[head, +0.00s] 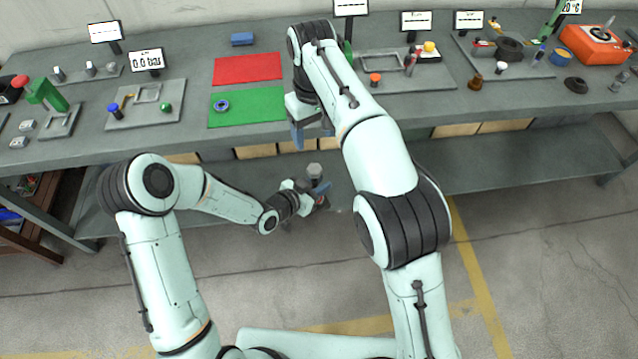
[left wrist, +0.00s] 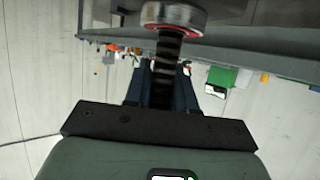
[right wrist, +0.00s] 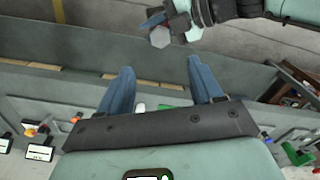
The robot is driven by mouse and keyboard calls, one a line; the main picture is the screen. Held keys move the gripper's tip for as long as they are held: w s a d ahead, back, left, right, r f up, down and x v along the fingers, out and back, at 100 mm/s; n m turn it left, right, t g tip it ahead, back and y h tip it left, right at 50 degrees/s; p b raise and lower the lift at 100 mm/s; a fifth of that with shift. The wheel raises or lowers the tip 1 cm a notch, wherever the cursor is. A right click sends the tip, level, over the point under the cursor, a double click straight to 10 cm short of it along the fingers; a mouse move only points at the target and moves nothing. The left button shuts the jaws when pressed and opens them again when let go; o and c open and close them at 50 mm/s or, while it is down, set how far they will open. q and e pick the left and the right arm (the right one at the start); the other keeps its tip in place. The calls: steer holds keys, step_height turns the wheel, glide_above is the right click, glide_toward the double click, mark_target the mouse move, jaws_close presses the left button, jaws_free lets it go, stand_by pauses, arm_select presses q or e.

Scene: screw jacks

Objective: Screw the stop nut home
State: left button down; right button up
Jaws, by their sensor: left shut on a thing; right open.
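My left gripper (head: 320,192) is shut on a screw jack (head: 314,171) and holds it in front of the bench. In the left wrist view the jack shows a dark threaded spindle (left wrist: 167,62) between the blue fingers and a round grey head (left wrist: 174,14) with a red ring. The right wrist view shows the jack's grey end (right wrist: 160,38). My right gripper (head: 313,139) is open and empty, above the bench's front edge; its blue fingers (right wrist: 160,68) stand wide apart. A blue ring (head: 221,105), possibly the stop nut, lies flat on the green mat (head: 262,107).
A red mat (head: 248,69) lies behind the green one, with a blue block (head: 242,39) further back. Grey fixture boards (head: 145,104) stand at left and right, with small parts and display signs. An orange device (head: 594,45) is at far right. A lower shelf (head: 520,165) runs under the bench.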

arm_select(q)
steer(key=shift+r, duration=0.15)
arm_select(e)
steer(key=w+d+f, duration=0.3)
steer(key=f, duration=0.4)
steer(key=w+d+f, duration=0.3)
steer(key=w+f, duration=0.1)
steer(key=f, duration=0.4)
arm_select(q)
steer(key=shift+w, duration=0.1)
steer(key=shift+d, duration=0.1)
arm_select(e)
steer(key=s+d+f+m+y, duration=0.15)
steer(key=d+f, duration=0.25)
steer(key=f, duration=0.4)
steer(key=s+d+f+m, duration=0.2)
steer(key=s+d+f, duration=0.1)
steer(key=f, duration=0.5)
steer(key=s+d+f+m, duration=0.3)
steer(key=s+d+f, duration=0.1)
steer(key=s+f, duration=0.7)
steer(key=s+f+m+y, duration=0.2)
steer(key=s+m, duration=0.2)
steer(key=s, duration=1.3)
steer(key=shift+s+f, duration=0.2)
steer(key=shift+s, duration=0.1)
steer(key=shift+d, duration=0.1)
